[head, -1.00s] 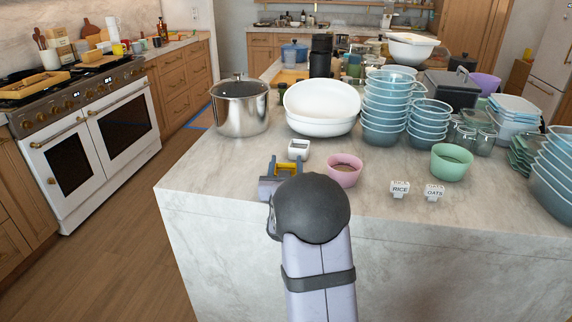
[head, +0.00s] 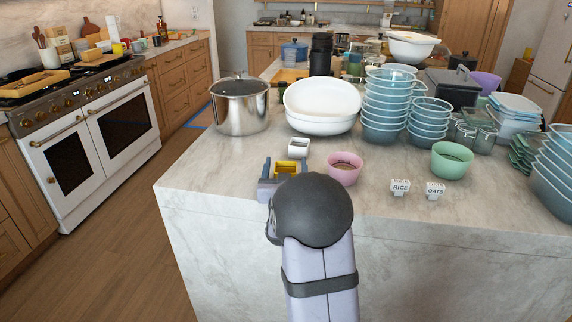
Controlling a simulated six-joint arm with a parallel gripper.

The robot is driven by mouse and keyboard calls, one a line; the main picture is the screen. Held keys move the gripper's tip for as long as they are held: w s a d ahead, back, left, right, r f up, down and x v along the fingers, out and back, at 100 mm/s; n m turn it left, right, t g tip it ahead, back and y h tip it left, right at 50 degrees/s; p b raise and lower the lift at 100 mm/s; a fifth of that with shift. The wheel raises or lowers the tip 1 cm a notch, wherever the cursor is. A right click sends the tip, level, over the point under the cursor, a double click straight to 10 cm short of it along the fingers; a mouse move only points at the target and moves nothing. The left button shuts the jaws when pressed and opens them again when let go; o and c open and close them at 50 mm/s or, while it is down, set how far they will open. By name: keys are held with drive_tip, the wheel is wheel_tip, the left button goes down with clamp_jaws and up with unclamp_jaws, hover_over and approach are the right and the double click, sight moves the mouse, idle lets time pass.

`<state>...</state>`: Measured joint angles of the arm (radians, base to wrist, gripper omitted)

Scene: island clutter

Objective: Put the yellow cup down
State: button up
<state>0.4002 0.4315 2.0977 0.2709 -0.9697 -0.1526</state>
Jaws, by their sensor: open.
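The yellow cup (head: 287,172) is small and square-looking, near the left front part of the marble island. Its lower part is hidden by my gripper, so I cannot see clearly how it meets the counter. My gripper (head: 286,166) is open, with one finger to the left of the cup and one to the right. A gap shows between the cup and the left finger.
A white square cup (head: 298,148) stands just behind, and a pink bowl (head: 344,169) close to the right. A steel pot (head: 240,106), white basins (head: 321,104) and stacked blue bowls (head: 386,104) stand farther back. The counter to the left is bare.

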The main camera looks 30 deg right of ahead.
drive_tip(key=v, duration=0.5)
drive_tip(key=shift+s+a+b, duration=0.2)
drive_tip(key=shift+s+b, duration=0.15)
drive_tip(key=shift+b, duration=0.05)
drive_tip(key=shift+r, duration=0.1)
